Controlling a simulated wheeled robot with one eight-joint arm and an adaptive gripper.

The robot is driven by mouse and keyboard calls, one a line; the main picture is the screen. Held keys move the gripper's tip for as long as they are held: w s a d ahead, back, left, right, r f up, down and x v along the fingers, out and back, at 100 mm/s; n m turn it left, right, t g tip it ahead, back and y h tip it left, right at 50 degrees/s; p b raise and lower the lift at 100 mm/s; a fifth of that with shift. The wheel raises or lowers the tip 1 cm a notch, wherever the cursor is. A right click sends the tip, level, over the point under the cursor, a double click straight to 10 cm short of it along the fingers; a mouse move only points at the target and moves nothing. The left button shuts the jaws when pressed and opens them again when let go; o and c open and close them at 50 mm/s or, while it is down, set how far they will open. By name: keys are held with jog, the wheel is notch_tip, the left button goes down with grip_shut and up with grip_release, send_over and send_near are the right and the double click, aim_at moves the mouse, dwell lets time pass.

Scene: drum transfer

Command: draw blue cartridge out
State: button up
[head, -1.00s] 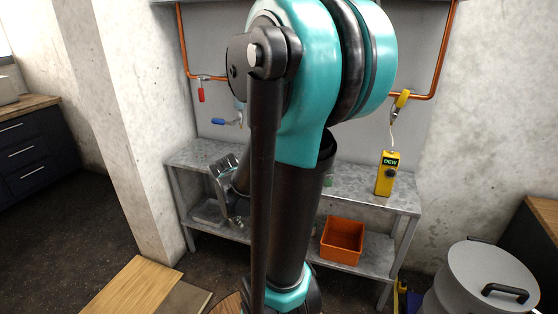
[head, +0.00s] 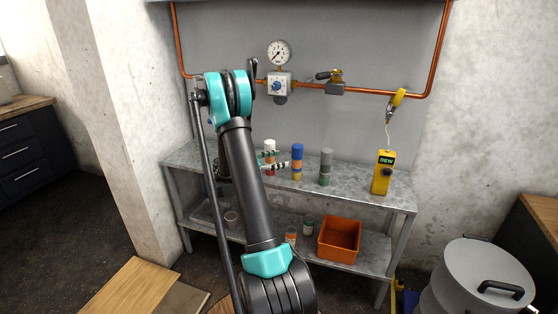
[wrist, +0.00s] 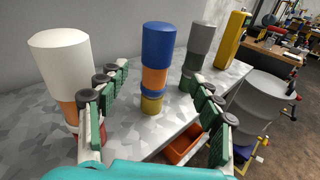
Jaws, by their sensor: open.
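The blue cartridge (head: 297,152) stands upright on the upper metal shelf, with an orange band and a yellow lower part beneath its blue top. In the wrist view the blue cartridge (wrist: 158,45) is ahead, in line with the gap between my fingers. My gripper (wrist: 160,82) is open and empty, one green-padded finger to each side of the line to the cartridge. I cannot tell how far the cartridge is from the fingertips.
A white-topped cartridge (wrist: 58,55) stands left of the blue one, close to my left finger. A grey cartridge (head: 326,165) and a yellow DEW device (head: 384,173) stand to the right. An orange bin (head: 340,238) sits on the lower shelf. Copper pipes run behind.

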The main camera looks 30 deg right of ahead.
aim_at(297, 154)
jog(key=shift+n+g+h, duration=0.4)
jog(key=shift+h, duration=0.1)
jog(key=shift+d+f, duration=0.2)
jog(key=shift+d, duration=4.7)
jog(key=c, duration=1.5)
